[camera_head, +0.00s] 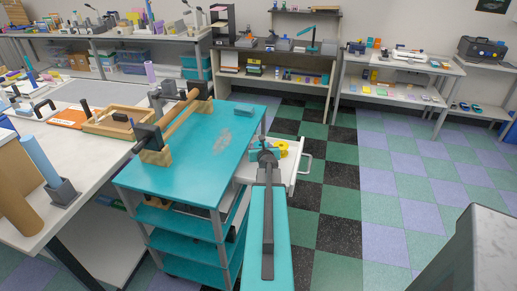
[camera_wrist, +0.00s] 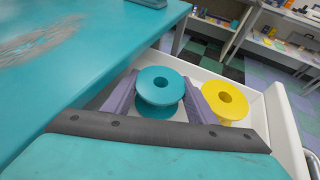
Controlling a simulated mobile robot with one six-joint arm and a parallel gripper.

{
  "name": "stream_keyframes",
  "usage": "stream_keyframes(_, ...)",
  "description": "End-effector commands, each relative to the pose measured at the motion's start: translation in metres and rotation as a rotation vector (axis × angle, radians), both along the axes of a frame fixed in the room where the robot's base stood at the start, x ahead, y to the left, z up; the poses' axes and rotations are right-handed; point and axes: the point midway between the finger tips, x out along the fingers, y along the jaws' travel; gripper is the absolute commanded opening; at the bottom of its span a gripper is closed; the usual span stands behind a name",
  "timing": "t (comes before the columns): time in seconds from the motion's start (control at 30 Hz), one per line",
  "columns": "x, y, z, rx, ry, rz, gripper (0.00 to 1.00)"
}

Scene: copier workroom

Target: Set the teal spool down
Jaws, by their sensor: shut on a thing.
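The teal spool (camera_wrist: 160,84) is upright between the purple fingers of my gripper (camera_wrist: 158,98) in the wrist view. My gripper is shut on it, one finger on each side. The spool is at the open white drawer (camera_wrist: 286,120); I cannot tell whether its base touches the drawer floor. A yellow spool (camera_wrist: 226,101) stands in the drawer just to the right of the right finger. In the head view the yellow spool (camera_head: 283,148) shows beyond my gripper, and my arm hides much of the drawer (camera_head: 292,174).
The drawer sticks out from the teal cart (camera_head: 222,150), whose top edge runs close along my gripper's left. Open checkered floor lies to the right.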

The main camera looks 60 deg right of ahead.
Motion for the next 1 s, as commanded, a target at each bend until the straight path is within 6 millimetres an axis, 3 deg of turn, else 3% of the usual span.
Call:
stream_keyframes(0.5, 0.0025, 0.0003, -0.0044, 0.000, 0.001, 0.004, 0.30)
stream_keyframes(0.53, 0.0025, 0.0005, -0.0044, 0.000, 0.001, 0.004, 0.53)
stream_keyframes(0.57, 0.0026, 0.0005, -0.0039, 0.000, 0.001, 0.004, 0.58)
stream_keyframes(1.0, 0.0032, 0.0010, -0.0003, 0.000, 0.000, 0.004, 0.59)
